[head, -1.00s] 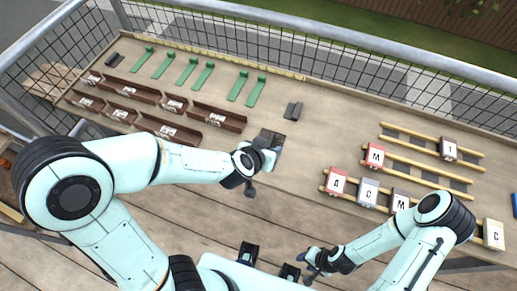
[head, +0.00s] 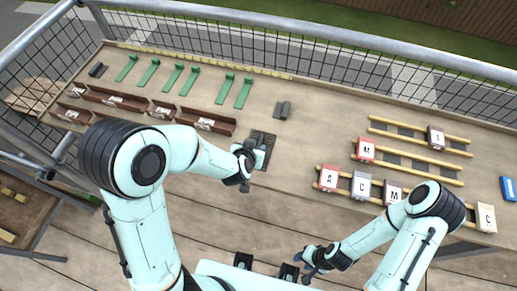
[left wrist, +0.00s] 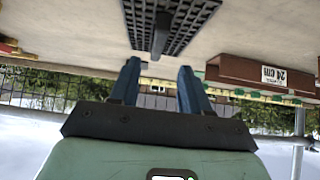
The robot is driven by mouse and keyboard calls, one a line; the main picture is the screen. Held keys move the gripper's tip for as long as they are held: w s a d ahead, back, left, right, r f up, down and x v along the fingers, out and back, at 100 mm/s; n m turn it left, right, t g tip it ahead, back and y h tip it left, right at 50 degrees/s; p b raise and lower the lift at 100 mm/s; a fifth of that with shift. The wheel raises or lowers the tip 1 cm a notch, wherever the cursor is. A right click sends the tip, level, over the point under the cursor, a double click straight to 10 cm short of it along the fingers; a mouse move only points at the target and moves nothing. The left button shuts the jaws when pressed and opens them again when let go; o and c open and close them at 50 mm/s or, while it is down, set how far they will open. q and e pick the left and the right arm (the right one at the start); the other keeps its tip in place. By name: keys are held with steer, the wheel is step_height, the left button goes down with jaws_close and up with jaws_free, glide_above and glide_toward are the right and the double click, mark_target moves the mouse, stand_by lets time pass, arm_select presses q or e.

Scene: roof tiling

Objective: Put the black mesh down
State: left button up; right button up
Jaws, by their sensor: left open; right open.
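The black mesh (head: 264,139) lies flat on the table near the middle in the head view. It also shows at the top of the left wrist view (left wrist: 190,14), with a dark bar along its middle. My left gripper (left wrist: 160,82) is open, and its two blue fingers are apart with nothing between them. In the head view the left gripper (head: 246,172) is just at the near side of the mesh, partly covering it. My right gripper (head: 310,262) is open and empty at the near edge, away from the mesh.
Brown gutter pieces (head: 207,120) and green brackets (head: 225,88) lie to the left. A small dark grey piece (head: 283,110) is behind the mesh. Wooden rails (head: 415,168) with lettered blocks (head: 362,184) lie to the right. A railing runs along the back. Bare table lies between mesh and rails.

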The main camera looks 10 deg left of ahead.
mark_target(259, 145)
arm_select(q)
steer(key=x, duration=0.4)
steer(key=shift+s+d+f+b, duration=0.2)
steer(key=shift+f+b, duration=0.1)
steer(key=shift+b, duration=0.1)
steer(key=shift+w+f, duration=0.25)
steer(key=shift+w, duration=0.15)
steer(key=shift+s, duration=0.1)
jaws_close()
steer(key=shift+r, duration=0.1)
